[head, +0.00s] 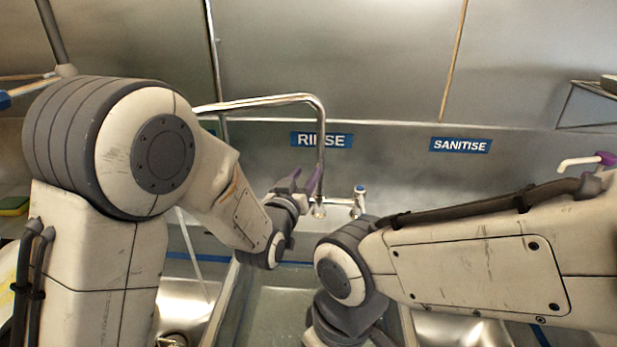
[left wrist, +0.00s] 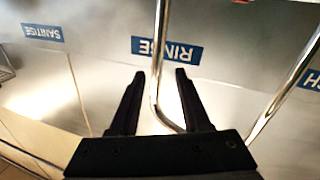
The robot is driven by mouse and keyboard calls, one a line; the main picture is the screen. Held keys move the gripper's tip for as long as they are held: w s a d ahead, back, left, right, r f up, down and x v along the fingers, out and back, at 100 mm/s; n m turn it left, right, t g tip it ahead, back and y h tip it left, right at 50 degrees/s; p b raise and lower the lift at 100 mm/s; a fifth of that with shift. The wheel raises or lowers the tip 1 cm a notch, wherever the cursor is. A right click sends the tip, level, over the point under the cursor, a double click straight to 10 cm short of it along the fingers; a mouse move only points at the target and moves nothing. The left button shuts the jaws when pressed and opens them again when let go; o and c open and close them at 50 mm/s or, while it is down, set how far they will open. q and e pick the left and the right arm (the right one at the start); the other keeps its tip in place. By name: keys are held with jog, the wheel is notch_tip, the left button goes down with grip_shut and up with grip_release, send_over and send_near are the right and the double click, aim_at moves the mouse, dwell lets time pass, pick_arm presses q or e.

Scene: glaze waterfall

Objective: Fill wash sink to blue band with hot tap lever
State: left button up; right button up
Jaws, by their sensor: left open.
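The wash sink (head: 185,290) is at the lower left of the head view, partly hidden by my left arm. A blue band (head: 182,256) runs along its wall. A thin pale streak, possibly falling water, crosses it; the water level is unclear. My left gripper (head: 303,178) is open at the base of the chrome tap (head: 322,140). In the left wrist view, a chrome pipe (left wrist: 158,60) appears between its open fingers (left wrist: 160,76); contact is unclear. A blue-tipped tap handle (head: 359,193) stands just right of the gripper. I cannot make out the hot lever. My right gripper's fingers are not visible.
The rinse sink (head: 288,264) lies in the middle, under the RINSE sign (head: 321,140). The SANITISE sign (head: 460,145) is on the steel back wall farther right. A white and purple nozzle (head: 585,161) is at the right. My right forearm covers much of the lower right.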

pick_arm(q)
jog(key=shift+s+d+r, duration=0.25)
jog(key=shift+d+r, duration=0.05)
jog(key=shift+d, duration=0.15)
